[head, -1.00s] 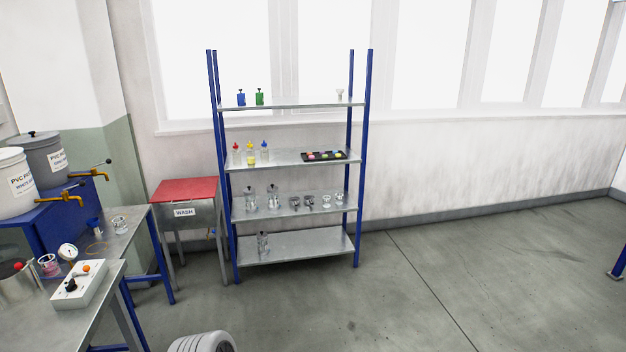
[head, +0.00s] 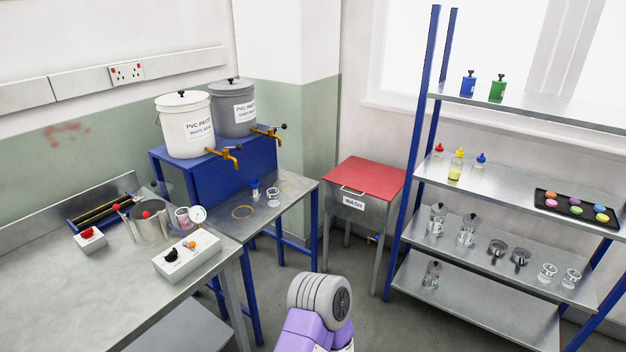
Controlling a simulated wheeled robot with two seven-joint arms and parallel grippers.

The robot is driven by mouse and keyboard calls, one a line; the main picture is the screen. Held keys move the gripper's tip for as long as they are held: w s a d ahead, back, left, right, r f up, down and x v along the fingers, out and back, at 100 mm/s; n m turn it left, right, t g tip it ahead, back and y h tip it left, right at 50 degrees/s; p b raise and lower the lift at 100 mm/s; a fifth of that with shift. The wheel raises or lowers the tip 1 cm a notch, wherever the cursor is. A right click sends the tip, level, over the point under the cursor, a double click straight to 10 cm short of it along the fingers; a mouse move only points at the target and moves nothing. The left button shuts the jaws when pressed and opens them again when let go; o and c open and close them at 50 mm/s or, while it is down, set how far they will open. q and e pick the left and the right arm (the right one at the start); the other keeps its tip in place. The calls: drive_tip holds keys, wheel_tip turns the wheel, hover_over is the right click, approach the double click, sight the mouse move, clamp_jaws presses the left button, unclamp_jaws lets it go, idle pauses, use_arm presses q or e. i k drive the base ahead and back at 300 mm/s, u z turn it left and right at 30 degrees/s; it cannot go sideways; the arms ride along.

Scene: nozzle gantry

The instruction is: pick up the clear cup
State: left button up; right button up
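A small clear cup (head: 274,197) stands upright on the metal side table (head: 228,225), below the paste taps. A small blue item (head: 255,190) stands to its left. Two more clear cups, one here (head: 547,272) and one beside it (head: 571,278), stand on a lower shelf of the rack at the right. A cup with pink contents (head: 182,217) stands by a round dial gauge on the workbench. Neither of my grippers is in view. Only a grey and purple link of my arm shows at the bottom middle.
White (head: 185,128) and grey (head: 234,112) paste buckets stand on a blue stand behind the side table. A red-lidded wash bin (head: 363,183) stands between that table and the shelf rack (head: 480,248). A control box (head: 187,255) sits on the workbench.

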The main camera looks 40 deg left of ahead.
sight(273, 197)
drive_tip(key=u, duration=0.4)
drive_tip(key=i, duration=1.95)
drive_tip(key=u, duration=1.75)
drive_tip(key=i, duration=1.05)
drive_tip(key=u, duration=1.1)
